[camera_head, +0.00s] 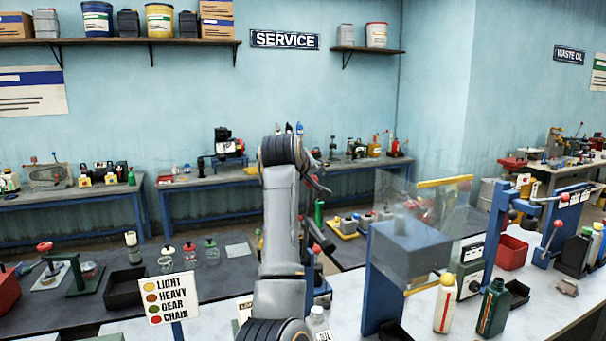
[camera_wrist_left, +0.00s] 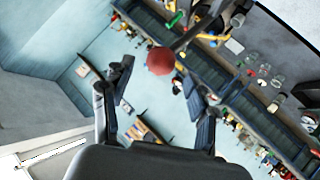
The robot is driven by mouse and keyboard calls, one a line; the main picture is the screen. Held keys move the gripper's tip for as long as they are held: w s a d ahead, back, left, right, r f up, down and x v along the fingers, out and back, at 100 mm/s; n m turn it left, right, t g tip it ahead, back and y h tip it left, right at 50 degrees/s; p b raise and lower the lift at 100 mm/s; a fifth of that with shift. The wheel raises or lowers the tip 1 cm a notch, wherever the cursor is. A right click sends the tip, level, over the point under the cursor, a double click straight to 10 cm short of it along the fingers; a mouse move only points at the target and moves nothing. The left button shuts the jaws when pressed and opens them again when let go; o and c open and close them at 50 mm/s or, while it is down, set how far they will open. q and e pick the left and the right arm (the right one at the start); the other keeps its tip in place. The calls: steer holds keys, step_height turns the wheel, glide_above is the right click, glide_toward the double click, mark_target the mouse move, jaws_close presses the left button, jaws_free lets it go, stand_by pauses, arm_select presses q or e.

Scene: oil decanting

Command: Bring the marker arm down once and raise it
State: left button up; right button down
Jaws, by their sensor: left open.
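A round red knob (camera_wrist_left: 160,62) on a dark rod shows in the left wrist view. It looks like the marker arm's handle, though the rest of that device is hidden. My left gripper (camera_wrist_left: 157,76) is open, with one finger on each side of the knob in the picture. The knob appears beyond the fingertips, and I see no contact. In the head view my arm rises through the middle and its gripper (camera_head: 319,186) is partly hidden behind the wrist. My arm blocks much of what stands behind it. My right gripper is not in view.
A colour sign (camera_head: 168,299) stands at the front left. A blue stand with a clear shield (camera_head: 412,215) is right of my arm. A cream bottle (camera_head: 445,304) and a green bottle (camera_head: 493,307) stand on the right bench. Several jars stand on the left bench.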

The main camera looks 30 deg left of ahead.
arm_select(q)
steer(key=v, duration=0.6)
steer(key=shift+w+f, duration=0.1)
